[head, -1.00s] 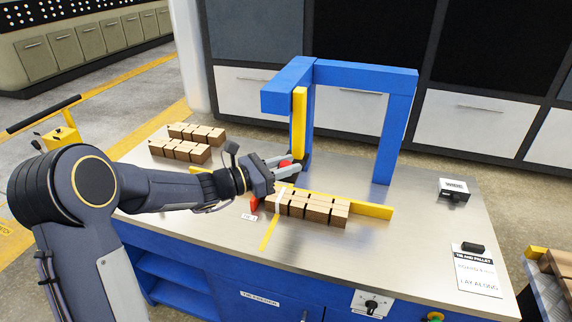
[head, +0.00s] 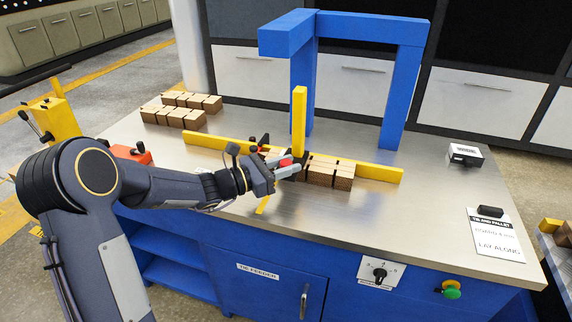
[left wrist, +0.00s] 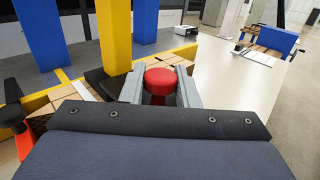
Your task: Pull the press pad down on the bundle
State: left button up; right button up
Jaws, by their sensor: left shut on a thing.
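The bundle of wooden blocks (head: 331,172) lies on the metal table along a yellow fence. The press is an upright yellow bar (head: 299,118) beside the blue frame, with a dark pad (left wrist: 107,84) at its foot and a red knob (head: 285,163). My right gripper is out of view.
The blue frame (head: 390,100) stands behind the bundle. The yellow fence (head: 375,171) runs along its back. Two rows of wooden blocks (head: 182,110) lie at the back left. A label box (head: 465,155) and a sign (head: 496,236) are at the right; the table between is clear.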

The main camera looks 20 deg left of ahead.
pick_arm(q)
jog(key=shift+f, duration=0.2)
jog(key=o, duration=0.7)
jog(key=shift+r, duration=0.1)
jog(key=shift+a, duration=0.1)
jog(key=v, duration=0.7)
jog(key=shift+s+a, duration=0.25)
jog(key=shift+d, duration=0.1)
